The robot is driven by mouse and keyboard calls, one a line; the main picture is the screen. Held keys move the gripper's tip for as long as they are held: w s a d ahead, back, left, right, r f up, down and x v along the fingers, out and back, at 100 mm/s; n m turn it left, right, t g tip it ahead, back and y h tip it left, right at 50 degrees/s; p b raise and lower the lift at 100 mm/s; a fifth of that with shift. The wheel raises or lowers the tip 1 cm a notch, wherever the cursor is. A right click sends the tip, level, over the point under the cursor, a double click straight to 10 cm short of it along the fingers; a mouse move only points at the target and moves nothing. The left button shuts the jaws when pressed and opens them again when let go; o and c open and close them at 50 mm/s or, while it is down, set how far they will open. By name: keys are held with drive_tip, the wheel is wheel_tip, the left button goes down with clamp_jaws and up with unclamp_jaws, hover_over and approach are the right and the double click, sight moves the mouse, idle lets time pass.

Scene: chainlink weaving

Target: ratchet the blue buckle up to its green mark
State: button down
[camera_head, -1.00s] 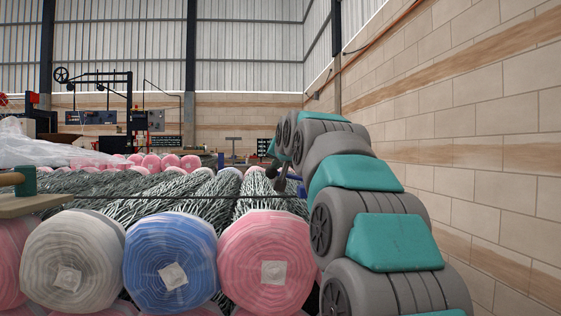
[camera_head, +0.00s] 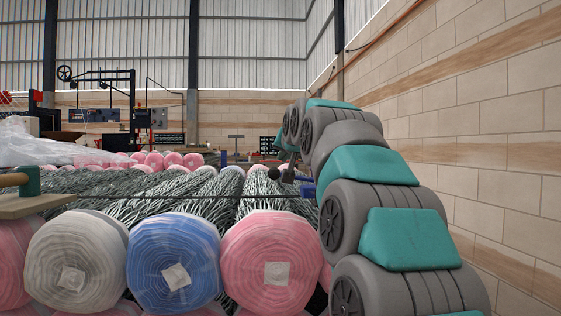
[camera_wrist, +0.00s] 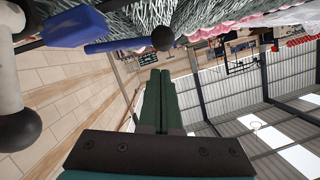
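The blue buckle (camera_wrist: 75,27) shows at the upper left of the wrist view, with a blue lever (camera_wrist: 115,45) ending in a black ball knob. In the head view a small blue part of it (camera_head: 307,190) shows beside my arm; the rest is hidden. A dark strap (camera_head: 130,197) runs across the rolls towards it. My gripper (camera_wrist: 158,76) has two green fingers lying side by side, shut with nothing visible between them. Its tips are apart from the buckle and lever in the wrist view. I cannot make out a green mark.
Wrapped rolls, white (camera_head: 75,262), blue (camera_head: 172,262) and pink (camera_head: 268,262), lie stacked with wire mesh behind. A wooden board (camera_head: 38,205) with a green-and-wood tool (camera_head: 28,182) is at left. A block wall (camera_head: 480,150) stands at right. A second black knob (camera_wrist: 20,130) is at the wrist view's left.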

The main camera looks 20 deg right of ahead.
drive_tip(key=v, duration=1.1)
drive_tip(key=shift+d+r+b, duration=0.2)
drive_tip(key=shift+r+b, duration=0.15)
drive_tip(key=shift+b, duration=0.1)
drive_tip(key=c, duration=1.6)
unclamp_jaws()
drive_tip(key=shift+w, duration=0.1)
